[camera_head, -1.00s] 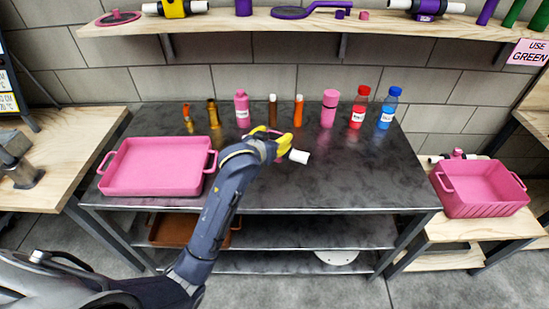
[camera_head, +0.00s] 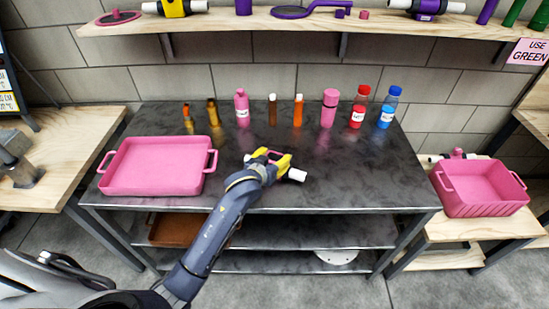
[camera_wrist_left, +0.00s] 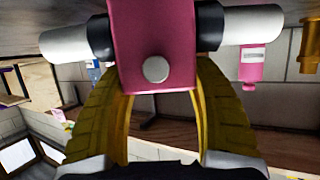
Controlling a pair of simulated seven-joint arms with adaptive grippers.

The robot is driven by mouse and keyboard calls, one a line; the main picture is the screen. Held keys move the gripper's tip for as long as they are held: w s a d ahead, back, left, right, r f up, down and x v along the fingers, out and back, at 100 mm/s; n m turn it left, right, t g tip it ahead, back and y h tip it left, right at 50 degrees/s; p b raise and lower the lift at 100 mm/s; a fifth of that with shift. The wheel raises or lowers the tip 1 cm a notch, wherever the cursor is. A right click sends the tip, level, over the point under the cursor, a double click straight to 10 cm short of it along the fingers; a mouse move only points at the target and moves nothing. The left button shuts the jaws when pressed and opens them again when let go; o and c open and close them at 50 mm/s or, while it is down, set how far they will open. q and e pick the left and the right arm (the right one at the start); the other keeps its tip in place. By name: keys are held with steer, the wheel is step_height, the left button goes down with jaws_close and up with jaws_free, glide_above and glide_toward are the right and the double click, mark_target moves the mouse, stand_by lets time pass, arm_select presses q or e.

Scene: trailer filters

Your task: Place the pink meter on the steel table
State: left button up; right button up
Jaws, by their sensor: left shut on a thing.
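My left gripper (camera_head: 270,161) is shut on the pink meter, a pink body with black collars and white pipe ends. In the head view the gripper mostly hides the meter; one white end (camera_head: 297,174) sticks out to the right. In the left wrist view the pink meter (camera_wrist_left: 155,45) sits between the yellow fingers (camera_wrist_left: 160,105). The gripper and meter are over the middle of the dark steel table (camera_head: 330,180); I cannot tell whether the meter touches its top. My right gripper is not in view.
A pink tray (camera_head: 155,187) stands on the table's left. Several bottles, including a red one (camera_head: 358,110) and a blue one (camera_head: 388,110), line the back. A pink bin (camera_head: 480,195) stands on a wooden table at right, with another pink fitting (camera_head: 457,154) behind it. The table's front right is clear.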

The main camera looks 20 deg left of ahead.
arm_select(q)
steer(key=shift+f, duration=0.1)
steer(key=o, duration=1.3)
steer(key=shift+o, duration=0.2)
steer(key=shift+s+r, duration=0.1)
steer(key=shift+r, duration=0.1)
steer(key=v, duration=1.1)
steer(key=shift+s, duration=0.4)
steer(key=shift+a+r, duration=0.1)
